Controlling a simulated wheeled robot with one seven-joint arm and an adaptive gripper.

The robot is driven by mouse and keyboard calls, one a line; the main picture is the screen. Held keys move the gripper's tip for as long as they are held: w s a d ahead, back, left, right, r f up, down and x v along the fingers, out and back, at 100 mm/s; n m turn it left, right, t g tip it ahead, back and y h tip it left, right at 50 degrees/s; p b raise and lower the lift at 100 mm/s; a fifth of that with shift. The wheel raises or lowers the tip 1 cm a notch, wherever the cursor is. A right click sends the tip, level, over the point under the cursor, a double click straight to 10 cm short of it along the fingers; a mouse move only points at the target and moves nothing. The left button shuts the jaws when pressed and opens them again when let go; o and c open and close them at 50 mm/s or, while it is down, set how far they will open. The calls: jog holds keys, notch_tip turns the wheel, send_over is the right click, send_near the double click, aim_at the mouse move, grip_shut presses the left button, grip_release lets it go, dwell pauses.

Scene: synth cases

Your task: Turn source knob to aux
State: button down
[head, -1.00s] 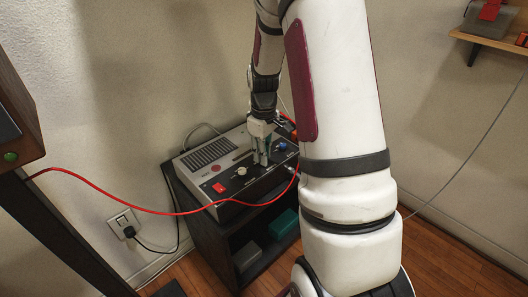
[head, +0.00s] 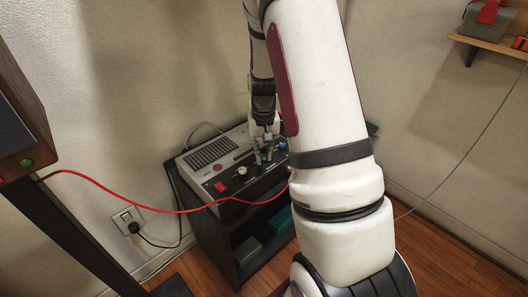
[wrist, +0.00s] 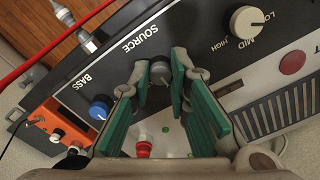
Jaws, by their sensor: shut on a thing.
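The source knob (wrist: 160,73) is small, dark grey and round, beside the printed word SOURCE on the black panel of the amplifier (wrist: 205,25) in the wrist view. My gripper (wrist: 160,76) is shut on it, with one green-padded finger at each side. The knob's pointer and any aux marking cannot be made out. In the head view, my gripper (head: 264,153) reaches down to the panel of the grey and black amplifier (head: 212,153), and hides the source knob.
The blue bass knob (wrist: 99,109) and the cream mid knob (wrist: 247,21) flank the gripper. A red switch (head: 221,187) and a red cable (head: 120,203) lie to the left in the head view. The amplifier stands on a dark cabinet (head: 215,228).

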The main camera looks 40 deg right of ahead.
aim_at(263, 156)
jog(key=shift+m, duration=0.4)
jog(key=c, duration=1.5)
grip_release()
notch_tip(263, 156, up, 12)
